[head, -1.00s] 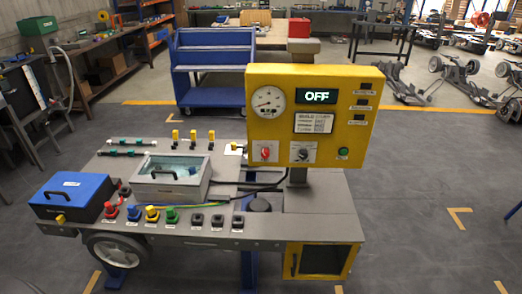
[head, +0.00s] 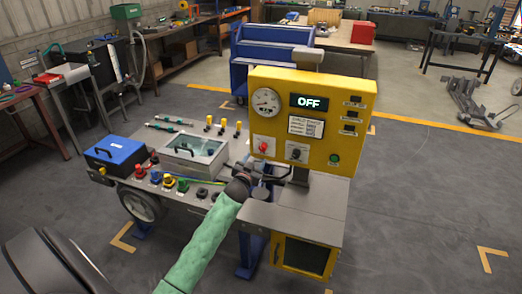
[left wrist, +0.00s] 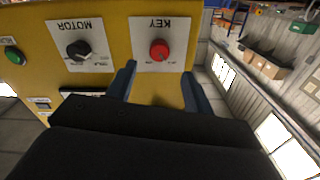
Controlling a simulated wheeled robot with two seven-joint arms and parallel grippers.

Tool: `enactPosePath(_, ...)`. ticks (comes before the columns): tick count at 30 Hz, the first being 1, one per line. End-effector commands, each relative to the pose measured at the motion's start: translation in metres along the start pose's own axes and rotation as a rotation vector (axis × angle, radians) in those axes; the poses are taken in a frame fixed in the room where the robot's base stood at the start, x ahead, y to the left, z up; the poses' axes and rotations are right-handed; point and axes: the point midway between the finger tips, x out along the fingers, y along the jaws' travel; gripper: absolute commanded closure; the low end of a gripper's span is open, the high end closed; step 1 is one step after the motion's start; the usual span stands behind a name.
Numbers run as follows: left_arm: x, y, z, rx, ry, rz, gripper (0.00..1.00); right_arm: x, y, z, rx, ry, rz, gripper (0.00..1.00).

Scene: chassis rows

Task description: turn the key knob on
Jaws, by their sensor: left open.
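The key knob (head: 263,148) is a small red knob on a white plate at the lower left of the yellow control panel (head: 345,105). The panel's display (head: 310,103) reads OFF. My left gripper (head: 272,173) is in front of the panel, just below the knob in the head view. In the left wrist view the red key knob (left wrist: 159,49) shows under an upside-down KEY label. The open fingers of the left gripper (left wrist: 160,84) point at the panel, one to each side of the knob in the picture. They look apart from it, with nothing between them. My right gripper is not in view.
A black motor knob (left wrist: 78,49) is beside the key knob, and a green button (head: 335,159) is at the panel's lower right. A gauge (head: 266,102) is above. A blue box (head: 115,152) and a clear-lidded case (head: 195,150) stand on the bench.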

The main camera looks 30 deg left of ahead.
Motion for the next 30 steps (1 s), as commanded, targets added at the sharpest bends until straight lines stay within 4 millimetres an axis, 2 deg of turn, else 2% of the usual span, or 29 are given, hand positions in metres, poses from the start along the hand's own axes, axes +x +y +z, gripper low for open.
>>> enactPosePath(15, 0.061, 0.001, -0.002, -0.001, -0.002, 0.001, 0.48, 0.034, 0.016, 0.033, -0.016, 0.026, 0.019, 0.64)
enactPosePath(21, 0.072, 0.001, 0.0, -0.001, -0.002, 0.001, 0.48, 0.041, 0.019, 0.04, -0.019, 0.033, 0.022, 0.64)
enactPosePath(30, 0.073, 0.001, 0.001, -0.001, -0.003, 0.001, 0.48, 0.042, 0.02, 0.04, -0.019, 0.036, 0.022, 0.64)
